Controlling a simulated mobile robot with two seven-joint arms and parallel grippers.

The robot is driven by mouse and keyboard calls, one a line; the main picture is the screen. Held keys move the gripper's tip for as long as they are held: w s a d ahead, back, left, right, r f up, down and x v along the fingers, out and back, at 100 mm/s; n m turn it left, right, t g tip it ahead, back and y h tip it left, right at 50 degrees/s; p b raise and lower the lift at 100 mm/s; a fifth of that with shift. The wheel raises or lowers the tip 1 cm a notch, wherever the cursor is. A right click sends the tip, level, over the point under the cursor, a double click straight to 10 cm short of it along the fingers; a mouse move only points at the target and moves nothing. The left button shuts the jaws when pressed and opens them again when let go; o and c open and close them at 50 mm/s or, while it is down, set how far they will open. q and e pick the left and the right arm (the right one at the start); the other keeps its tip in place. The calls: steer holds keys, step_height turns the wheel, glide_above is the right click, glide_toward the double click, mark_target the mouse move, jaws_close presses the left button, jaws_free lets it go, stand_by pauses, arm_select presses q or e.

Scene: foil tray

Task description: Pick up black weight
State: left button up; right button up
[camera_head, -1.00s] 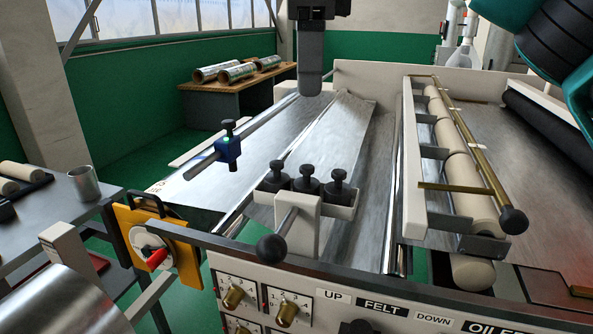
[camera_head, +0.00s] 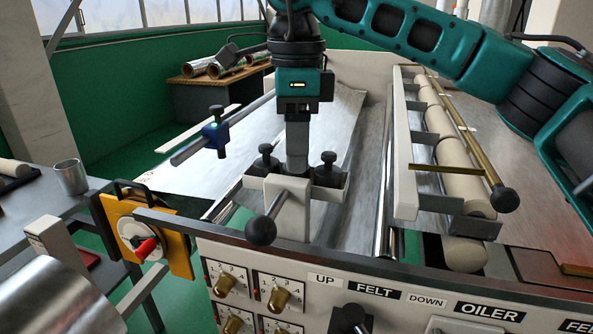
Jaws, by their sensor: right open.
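Black weights with knob tops stand in a small white tray (camera_head: 279,198) on the front of the machine. The left weight (camera_head: 265,163) and the right weight (camera_head: 328,172) show on either side of my right gripper. The middle weight is hidden behind the gripper. My right gripper (camera_head: 297,166) points straight down at the middle of the tray, with its jaws open. I cannot tell whether its fingers touch the middle weight. My left gripper is not in view.
A lever with a black ball (camera_head: 261,230) sticks out in front of the tray. A blue clamp (camera_head: 214,137) sits on a rod at the left. Cream rollers (camera_head: 449,155) with a brass rod stand at the right. A control panel (camera_head: 300,290) lies below.

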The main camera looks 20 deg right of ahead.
steer(key=shift+f, duration=0.2)
jaws_close()
stand_by(0.4)
